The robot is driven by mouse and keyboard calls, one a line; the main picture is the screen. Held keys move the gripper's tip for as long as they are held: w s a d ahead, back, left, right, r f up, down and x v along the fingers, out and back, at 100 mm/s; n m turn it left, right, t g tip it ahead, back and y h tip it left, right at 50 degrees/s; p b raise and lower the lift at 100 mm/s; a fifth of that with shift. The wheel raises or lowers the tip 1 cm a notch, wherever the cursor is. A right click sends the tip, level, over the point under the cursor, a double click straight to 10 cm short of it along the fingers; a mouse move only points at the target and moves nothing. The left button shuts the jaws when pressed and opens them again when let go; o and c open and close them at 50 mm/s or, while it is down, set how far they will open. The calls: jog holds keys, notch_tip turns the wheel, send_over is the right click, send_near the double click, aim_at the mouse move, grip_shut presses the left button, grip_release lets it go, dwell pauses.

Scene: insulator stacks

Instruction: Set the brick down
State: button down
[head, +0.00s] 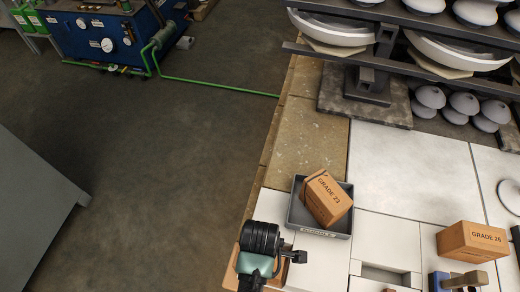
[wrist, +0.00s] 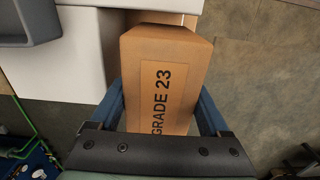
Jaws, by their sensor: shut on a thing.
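My gripper (wrist: 160,108) is shut on a brown brick (wrist: 165,60) marked GRADE 23, with a blue finger on each side in the wrist view. In the head view my gripper (head: 258,264) is at the bottom, by the left edge of the white worktop, and mostly hides the held brick (head: 231,274). I cannot tell whether the held brick touches the surface. Another brick marked GRADE 23 (head: 328,198) sits turned and tilted in a grey tray (head: 318,229). A brick marked GRADE 26 (head: 472,241) sits at the right.
The tray's corner shows in the wrist view (wrist: 30,38). A rack (head: 366,82) of insulators stands behind the worktop (head: 405,165). A rectangular recess (head: 386,275) and a blue-and-tan object (head: 459,281) are at the front. White worktop between tray and rack is clear. Floor lies left.

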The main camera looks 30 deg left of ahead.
jog(key=shift+f+b, duration=0.35)
jog(key=shift+f, duration=2.1)
jog(key=shift+f, duration=0.2)
grip_release()
notch_tip(320, 180, up, 12)
jog(key=shift+r+p, duration=0.2)
jog(key=shift+p, duration=0.7)
